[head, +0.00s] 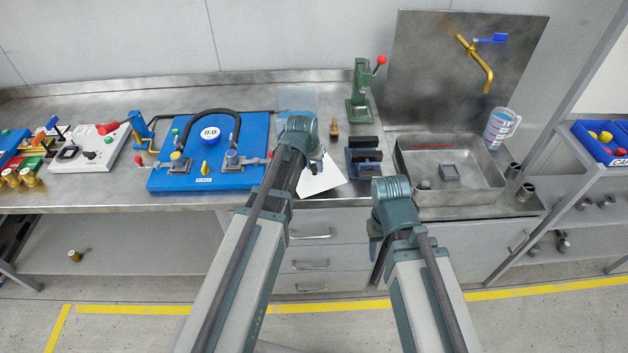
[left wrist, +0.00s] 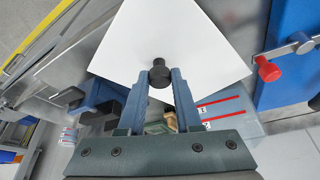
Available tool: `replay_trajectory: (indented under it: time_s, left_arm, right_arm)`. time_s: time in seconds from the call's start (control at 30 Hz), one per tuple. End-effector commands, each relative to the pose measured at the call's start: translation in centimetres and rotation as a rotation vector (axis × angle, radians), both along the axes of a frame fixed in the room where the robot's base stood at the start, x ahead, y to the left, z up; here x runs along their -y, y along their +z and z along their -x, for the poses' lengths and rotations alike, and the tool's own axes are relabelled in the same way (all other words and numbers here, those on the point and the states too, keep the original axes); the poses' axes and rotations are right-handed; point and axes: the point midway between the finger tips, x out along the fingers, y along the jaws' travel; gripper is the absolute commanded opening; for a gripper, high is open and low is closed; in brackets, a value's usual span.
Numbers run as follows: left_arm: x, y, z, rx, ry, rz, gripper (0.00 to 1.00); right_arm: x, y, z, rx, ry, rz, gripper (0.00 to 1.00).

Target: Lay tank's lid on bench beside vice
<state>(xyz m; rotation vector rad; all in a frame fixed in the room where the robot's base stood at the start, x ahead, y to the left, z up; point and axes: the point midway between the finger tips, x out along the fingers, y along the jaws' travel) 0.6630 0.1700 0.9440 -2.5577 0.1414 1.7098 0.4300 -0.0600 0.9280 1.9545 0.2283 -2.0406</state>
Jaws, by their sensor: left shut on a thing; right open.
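The lid is a white square plate with a black knob, and it shows in the left wrist view (left wrist: 185,38) and in the head view (head: 325,180). My left gripper (head: 316,164) is shut on the knob; its fingers also show in the left wrist view (left wrist: 160,78). The lid hangs over the bench (head: 335,201) near its front edge, just left of the blue vice with black jaws (head: 364,158). I cannot tell whether it touches the bench. The clear tank (head: 298,96) stands behind, partly hidden by my left arm. My right gripper (head: 374,248) is open, low before the bench.
A blue test board (head: 160,180) with a black hose lies left of the lid. A small brass fitting (head: 334,127) and a green press (head: 360,95) stand behind the vice. A sink basin (head: 460,200) is to the right. Little bare bench shows between board and vice.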

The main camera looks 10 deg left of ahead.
Motion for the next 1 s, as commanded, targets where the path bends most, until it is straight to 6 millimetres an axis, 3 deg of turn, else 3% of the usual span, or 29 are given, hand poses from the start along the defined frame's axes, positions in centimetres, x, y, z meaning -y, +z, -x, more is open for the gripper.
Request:
replay_trajectory:
  time_s: [0.17,0.5,0.93,0.97,1.0]
  left_arm:
    - [0.0,-0.3,0.0,0.0,0.0,0.0,0.0]
    - [0.0,-3.9,0.0,0.0,0.0,0.0,0.0]
    - [0.0,-4.2,0.0,0.0,0.0,0.0,0.0]
    - [0.0,-4.0,0.0,0.0,0.0,0.0,0.38]
    - [0.0,-3.9,0.0,0.0,0.0,0.0,0.45]
  right_arm:
    - [0.0,-0.3,0.0,0.0,0.0,0.0,0.5]
    - [0.0,-3.9,0.0,0.0,0.0,0.0,0.5]
    - [0.0,-4.2,0.0,0.0,0.0,0.0,0.5]
    - [0.0,-4.0,0.0,0.0,0.0,0.0,0.5]
    - [0.0,-3.9,0.0,0.0,0.0,0.0,0.5]
